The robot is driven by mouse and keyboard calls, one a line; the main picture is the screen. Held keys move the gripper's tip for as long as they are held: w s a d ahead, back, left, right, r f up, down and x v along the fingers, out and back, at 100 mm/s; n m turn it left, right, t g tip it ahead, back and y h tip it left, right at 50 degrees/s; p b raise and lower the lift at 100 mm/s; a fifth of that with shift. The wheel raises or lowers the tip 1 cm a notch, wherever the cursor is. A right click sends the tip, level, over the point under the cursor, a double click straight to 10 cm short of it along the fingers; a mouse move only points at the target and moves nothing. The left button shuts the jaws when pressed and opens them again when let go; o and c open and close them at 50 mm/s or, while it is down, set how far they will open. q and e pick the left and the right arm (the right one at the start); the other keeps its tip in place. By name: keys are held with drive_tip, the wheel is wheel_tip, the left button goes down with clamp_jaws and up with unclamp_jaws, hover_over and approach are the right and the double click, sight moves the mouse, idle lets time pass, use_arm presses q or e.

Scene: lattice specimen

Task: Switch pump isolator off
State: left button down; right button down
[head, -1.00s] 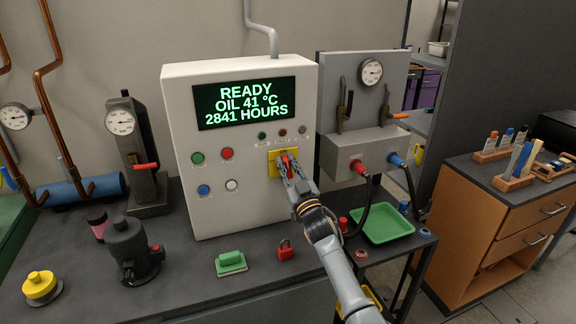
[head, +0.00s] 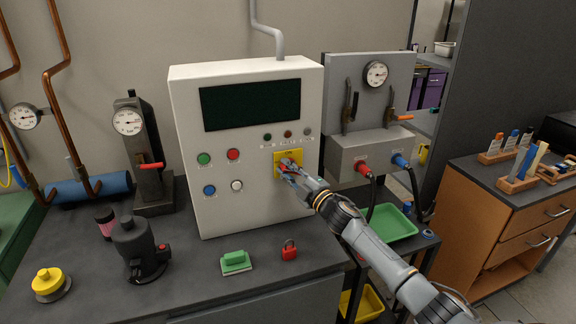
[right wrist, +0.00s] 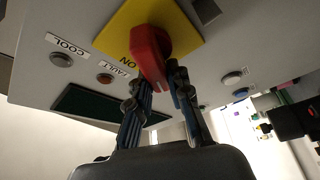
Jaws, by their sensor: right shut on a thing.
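The pump isolator is a red rotary handle (right wrist: 150,55) on a yellow plate (right wrist: 187,30), on the front of the white control cabinet (head: 250,207). The yellow plate (head: 279,157) also shows in the head view, with the handle largely covered by my gripper. My right gripper (head: 288,168) is shut on the red handle, with a finger on each side of it in the right wrist view. The word ON is readable on the plate beside the handle. The cabinet's display (head: 251,104) is dark and blank. My left gripper is not in view.
A red padlock (head: 289,251) and a green block (head: 235,261) lie on the bench below the cabinet. Push buttons (head: 233,154) sit left of the isolator. A grey panel with hoses (head: 363,150) stands close on the right, above a green tray (head: 388,224).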

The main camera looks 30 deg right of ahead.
drive_tip(key=n+g+p, duration=0.1)
drive_tip(key=n, duration=0.1)
drive_tip(key=f+n+g+p, duration=0.1)
drive_tip(key=n, duration=0.1)
drive_tip(key=shift+n+p, duration=0.4)
idle(0.4)
drive_tip(key=c, duration=1.4)
unclamp_jaws()
drive_tip(key=shift+o, duration=0.9)
drive_tip(key=shift+d, duration=0.15)
drive_tip(key=shift+s, duration=0.1)
drive_tip(key=s+d, duration=0.2)
drive_tip(key=s, duration=0.9)
drive_tip(key=shift+s, duration=0.35)
